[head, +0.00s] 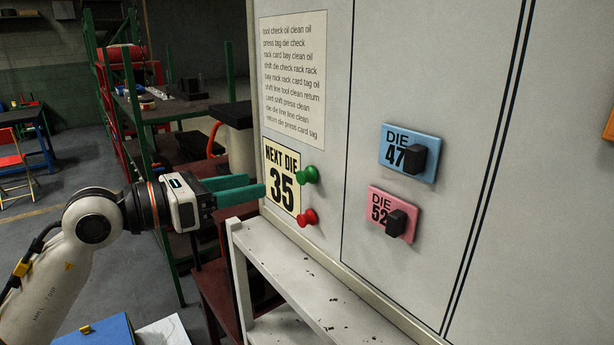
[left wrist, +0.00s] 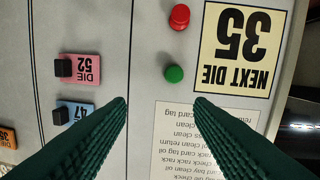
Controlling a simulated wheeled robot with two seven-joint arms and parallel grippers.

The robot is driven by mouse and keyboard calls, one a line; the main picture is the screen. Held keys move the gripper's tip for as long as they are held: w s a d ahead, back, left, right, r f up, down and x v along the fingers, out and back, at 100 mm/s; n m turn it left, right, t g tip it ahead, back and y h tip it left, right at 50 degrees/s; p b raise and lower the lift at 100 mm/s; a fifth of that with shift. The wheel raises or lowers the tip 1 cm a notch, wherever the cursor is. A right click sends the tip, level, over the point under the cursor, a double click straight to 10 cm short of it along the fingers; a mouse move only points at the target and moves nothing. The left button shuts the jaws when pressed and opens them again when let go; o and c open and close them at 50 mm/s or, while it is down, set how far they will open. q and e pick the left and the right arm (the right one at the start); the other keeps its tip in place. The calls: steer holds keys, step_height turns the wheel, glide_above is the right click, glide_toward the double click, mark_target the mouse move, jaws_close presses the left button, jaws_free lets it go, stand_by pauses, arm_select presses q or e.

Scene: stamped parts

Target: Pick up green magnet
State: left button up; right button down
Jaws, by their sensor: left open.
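The green magnet (head: 308,174) is a round knob on the pale metal panel, beside the right edge of the NEXT DIE 35 card (head: 281,178). It also shows in the left wrist view (left wrist: 174,74), where the picture is upside down. My left gripper (head: 257,183) has green fingers and is open and empty, in front of the card and to the left of the magnet in the head view. In the left wrist view the magnet appears between and beyond its two fingertips (left wrist: 160,100), not touching them. My right gripper is not in view.
A red magnet (head: 308,217) sits just below the green one. A text sheet (head: 293,78) hangs above. A blue DIE 47 tag (head: 409,151) and a pink DIE 52 tag (head: 393,214) are to the right. A white shelf (head: 290,270) stands below the panel.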

arm_select(q)
steer(key=a+y, duration=0.1)
steer(key=p, duration=0.3)
glide_toward(300, 176)
steer(key=x, duration=0.4)
steer(key=shift+y, duration=0.3)
steer(key=p+x, duration=0.1)
steer(key=x, duration=0.2)
steer(key=p+x, duration=0.1)
steer(key=shift+w+d+r+p, duration=0.15)
steer(key=shift+d+r+p, duration=0.05)
steer(key=shift+d+p, duration=0.15)
steer(key=shift+w+d+f, duration=0.15)
steer(key=shift+w+d, duration=0.05)
steer(key=shift+d, duration=0.05)
steer(key=shift+a, duration=0.15)
steer(key=shift+c, duration=0.5)
steer(key=c, duration=0.9)
